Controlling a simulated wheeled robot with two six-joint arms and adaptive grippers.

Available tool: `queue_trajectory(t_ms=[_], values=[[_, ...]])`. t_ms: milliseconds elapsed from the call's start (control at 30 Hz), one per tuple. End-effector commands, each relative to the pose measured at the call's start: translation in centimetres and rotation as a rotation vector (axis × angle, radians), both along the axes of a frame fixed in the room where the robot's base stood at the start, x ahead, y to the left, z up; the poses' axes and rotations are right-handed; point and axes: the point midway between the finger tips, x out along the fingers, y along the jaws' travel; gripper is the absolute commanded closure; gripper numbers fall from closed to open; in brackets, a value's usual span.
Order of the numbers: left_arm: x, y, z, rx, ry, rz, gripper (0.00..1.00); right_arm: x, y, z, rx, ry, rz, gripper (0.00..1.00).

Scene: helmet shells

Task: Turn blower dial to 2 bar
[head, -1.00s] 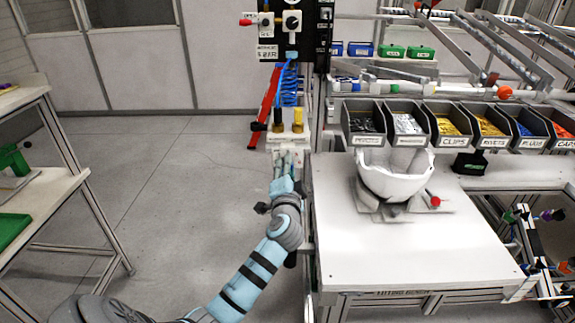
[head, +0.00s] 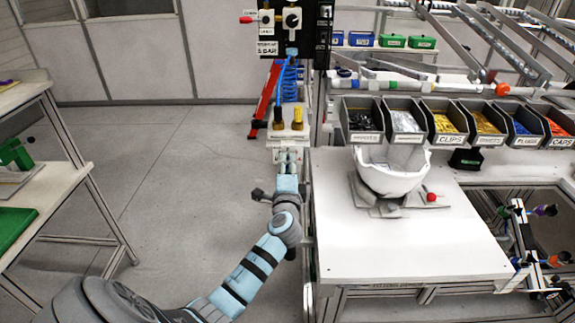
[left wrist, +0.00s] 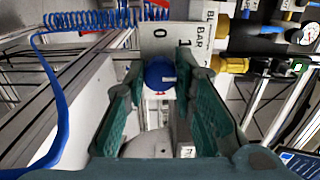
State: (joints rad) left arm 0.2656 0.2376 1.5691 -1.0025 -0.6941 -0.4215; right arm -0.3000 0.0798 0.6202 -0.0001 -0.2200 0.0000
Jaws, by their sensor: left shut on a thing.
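The blower dial is a blue round knob (left wrist: 159,75) with a short white mark, seen in the left wrist view. It sits in front of a pale plate (left wrist: 170,38) printed with 0, 1 and "BAR". Which number the mark points to I cannot tell. My left gripper (left wrist: 160,84) is shut on the dial, with one green finger on each side of it. In the head view my left gripper (head: 288,160) reaches the pale box (head: 289,142) on the post left of the bench, and hides the dial. My right gripper is not in view.
Yellow-capped fittings (head: 297,118) stand just above the box, with a coiled blue hose (head: 290,82) behind. The white bench (head: 400,250) at right carries a white helmet shell (head: 392,178) and a row of part bins (head: 450,122). Open floor lies at left.

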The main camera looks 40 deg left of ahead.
Motion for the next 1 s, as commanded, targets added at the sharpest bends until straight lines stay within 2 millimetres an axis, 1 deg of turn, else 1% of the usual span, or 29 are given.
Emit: queue_trajectory(t_ms=[267, 300, 400, 667, 767, 867, 1000], values=[[0.0, 0.0, -0.1, -0.001, 0.001, 0.000, 1.00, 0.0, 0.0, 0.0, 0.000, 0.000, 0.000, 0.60], [0.0, 0.0, -0.1, -0.001, 0.000, 0.000, 0.70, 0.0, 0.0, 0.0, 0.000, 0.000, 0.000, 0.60], [0.0, 0.0, -0.1, -0.001, 0.000, 0.000, 0.56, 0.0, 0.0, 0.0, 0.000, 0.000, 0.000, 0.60], [0.0, 0.0, 0.0, -0.001, -0.001, 0.000, 0.56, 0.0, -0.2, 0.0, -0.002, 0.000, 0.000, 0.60], [-0.5, -0.5, -0.1, -0.002, -0.001, -0.002, 0.56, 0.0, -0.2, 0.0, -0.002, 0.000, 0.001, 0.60], [-2.1, -1.6, -0.1, -0.004, 0.000, -0.002, 0.56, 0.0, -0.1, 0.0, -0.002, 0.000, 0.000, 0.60], [-5.2, -4.1, -0.2, -0.005, 0.000, -0.002, 0.56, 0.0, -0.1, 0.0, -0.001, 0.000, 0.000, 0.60]])
